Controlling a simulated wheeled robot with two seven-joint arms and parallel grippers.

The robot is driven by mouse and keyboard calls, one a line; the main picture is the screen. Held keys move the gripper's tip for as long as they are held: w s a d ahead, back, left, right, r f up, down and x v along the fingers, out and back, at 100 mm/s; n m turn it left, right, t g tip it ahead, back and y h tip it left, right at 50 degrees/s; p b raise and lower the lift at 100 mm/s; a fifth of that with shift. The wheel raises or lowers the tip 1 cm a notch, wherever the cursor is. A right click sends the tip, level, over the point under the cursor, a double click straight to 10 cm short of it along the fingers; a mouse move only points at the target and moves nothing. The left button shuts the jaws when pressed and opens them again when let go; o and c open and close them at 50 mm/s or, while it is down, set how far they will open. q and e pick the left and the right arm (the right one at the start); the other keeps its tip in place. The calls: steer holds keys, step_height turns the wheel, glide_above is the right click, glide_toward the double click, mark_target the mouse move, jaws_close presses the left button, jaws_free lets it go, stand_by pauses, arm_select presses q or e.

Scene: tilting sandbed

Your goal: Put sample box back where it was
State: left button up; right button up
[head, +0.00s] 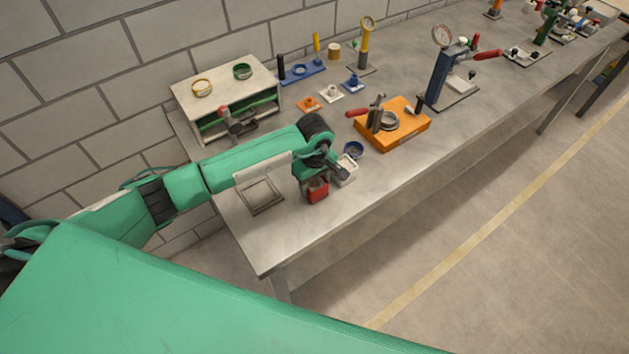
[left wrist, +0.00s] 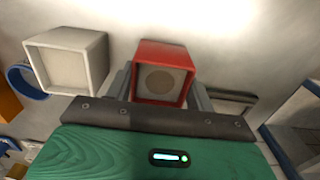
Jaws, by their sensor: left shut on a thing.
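A small red open box (head: 318,190) with a brownish round patch inside is held in my left gripper (head: 316,180), near the front edge of the bench. In the left wrist view the red box (left wrist: 162,75) sits between the two fingers, which are shut on its sides. A white box of similar shape (head: 346,170) stands close beside it; it also shows in the left wrist view (left wrist: 68,60). I cannot tell whether the red box touches the bench. My right gripper is not in view.
A square frame (head: 262,208) lies on the bench left of the gripper. A blue ring-shaped dish (head: 353,147) is behind the white box. An orange fixture (head: 415,125) stands to the right, and a cream cabinet (head: 190,107) at the back left. The front right bench strip is clear.

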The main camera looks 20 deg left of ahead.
arm_select(q)
steer(key=shift+f, duration=0.15)
steer(key=o, duration=1.2)
steer(key=shift+o, duration=0.2)
steer(key=shift+r, duration=0.2)
step_height(320, 180, up, 12)
steer(key=b, duration=0.5)
